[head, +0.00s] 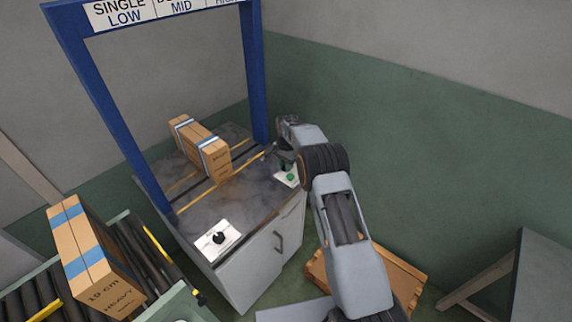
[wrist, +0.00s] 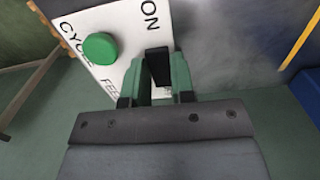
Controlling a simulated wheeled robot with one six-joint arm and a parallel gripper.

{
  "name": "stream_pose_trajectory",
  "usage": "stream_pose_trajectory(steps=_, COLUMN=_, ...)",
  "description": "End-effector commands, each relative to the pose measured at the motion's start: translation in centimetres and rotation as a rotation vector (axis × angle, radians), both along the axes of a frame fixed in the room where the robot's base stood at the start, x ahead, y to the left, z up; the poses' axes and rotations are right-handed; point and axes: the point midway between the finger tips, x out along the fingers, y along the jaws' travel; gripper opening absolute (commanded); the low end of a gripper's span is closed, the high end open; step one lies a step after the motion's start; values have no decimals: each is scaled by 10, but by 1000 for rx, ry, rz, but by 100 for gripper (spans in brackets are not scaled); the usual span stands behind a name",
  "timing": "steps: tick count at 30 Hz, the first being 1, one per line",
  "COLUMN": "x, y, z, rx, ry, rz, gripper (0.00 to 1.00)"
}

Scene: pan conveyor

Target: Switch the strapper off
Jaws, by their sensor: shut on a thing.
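The strapper is a grey cabinet (head: 250,262) with a dark top and a blue arch (head: 254,75). A white control plate (head: 282,181) sits at the top's right corner, with a green button (head: 291,177). The wrist view shows this plate (wrist: 122,22) close up, with the green button (wrist: 100,48), the words ON, CYCLE and FEED, and a black switch (wrist: 157,55). My gripper (wrist: 161,68) is shut on the black switch, its green fingers on either side of it. In the head view my gripper (head: 285,163) is partly hidden by my arm. The switch's exact position is unclear.
A strapped carton (head: 207,150) stands under the arch. A second plate with a black knob (head: 218,239) is at the cabinet's front left corner. Another carton (head: 92,262) is on the roller conveyor (head: 150,255) at left. A wooden pallet (head: 400,277) lies behind my arm.

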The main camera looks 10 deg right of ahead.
Motion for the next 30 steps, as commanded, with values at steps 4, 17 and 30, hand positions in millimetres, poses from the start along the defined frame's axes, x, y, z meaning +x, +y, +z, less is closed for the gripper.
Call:
stream_pose_trajectory(steps=4, x=2, y=-3, z=0, rx=76, ry=60, rz=-4, gripper=0)
stream_pose_trajectory(steps=17, x=3, y=-3, z=1, rx=140, ry=107, rz=0, gripper=0)
stream_pose_trajectory(steps=30, x=2, y=-3, z=1, rx=138, ry=107, rz=0, gripper=49)
